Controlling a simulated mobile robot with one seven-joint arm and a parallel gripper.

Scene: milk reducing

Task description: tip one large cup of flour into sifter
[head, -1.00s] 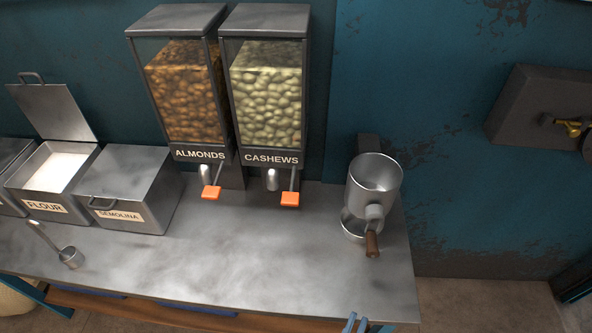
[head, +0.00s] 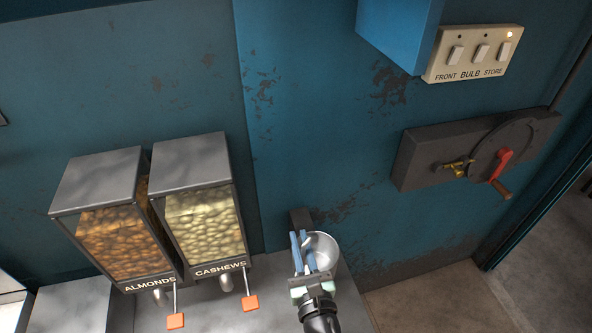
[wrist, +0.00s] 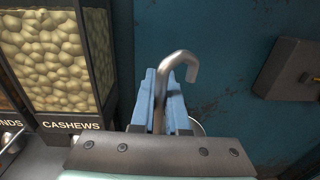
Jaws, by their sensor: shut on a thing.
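My gripper (head: 299,238) is at the sifter and shut on a metal handle with a hooked end (wrist: 184,62). The handle stands up between the blue fingers in the wrist view; the cup end and any flour in it are hidden. The metal sifter (head: 328,252) stands at the counter's right end, with its open bowl beside and partly behind the fingers. Its rim (wrist: 197,127) shows slightly in the wrist view. My gripper covers the sifter's lower part. I cannot tell whether the cup is tilted.
Almond (head: 122,240) and cashew (head: 205,215) dispensers stand left of the sifter, their orange levers in front. The semolina bin (head: 70,305) is at the lower left. A wall device with a red crank (head: 503,158) and a switch panel (head: 474,53) are at the right.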

